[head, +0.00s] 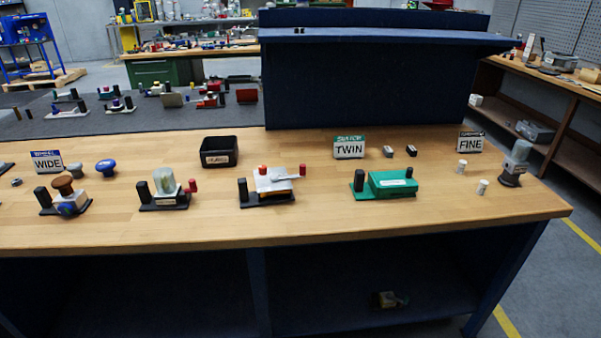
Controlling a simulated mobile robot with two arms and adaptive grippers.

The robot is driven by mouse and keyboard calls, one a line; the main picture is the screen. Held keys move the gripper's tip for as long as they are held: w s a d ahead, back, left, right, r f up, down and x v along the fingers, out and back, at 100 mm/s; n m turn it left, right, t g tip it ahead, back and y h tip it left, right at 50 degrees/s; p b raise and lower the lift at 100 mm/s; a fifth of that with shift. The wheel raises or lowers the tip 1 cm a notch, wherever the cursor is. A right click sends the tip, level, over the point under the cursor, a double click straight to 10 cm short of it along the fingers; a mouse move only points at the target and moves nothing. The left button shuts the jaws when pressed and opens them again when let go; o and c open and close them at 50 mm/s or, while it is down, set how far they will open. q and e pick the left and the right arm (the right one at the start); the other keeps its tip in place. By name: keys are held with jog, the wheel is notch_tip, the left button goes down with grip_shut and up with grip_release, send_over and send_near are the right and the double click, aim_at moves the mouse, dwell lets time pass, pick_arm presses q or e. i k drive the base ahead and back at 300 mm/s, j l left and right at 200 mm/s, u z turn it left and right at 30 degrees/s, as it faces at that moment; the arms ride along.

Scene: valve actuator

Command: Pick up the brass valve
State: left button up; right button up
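No object is plainly a brass valve at this size. On the bench top, a pale block with an orange-brown lower part and a lever-like bar (279,181) sits on a black base with a red knob. A brown round knob on a white and blue body (66,189) stands on another black base at the left. Neither of my grippers is in view.
The wooden bench top (330,222) is clear along its front. Several fixtures, including a green one (390,184), stand in a row. Signs read WIDE (47,162), TWIN (349,147) and FINE (470,142). A black bin (219,152) stands behind. A blue panel (360,85) rises at the back.

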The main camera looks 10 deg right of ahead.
aim_at(265, 185)
jog(key=i, duration=1.2)
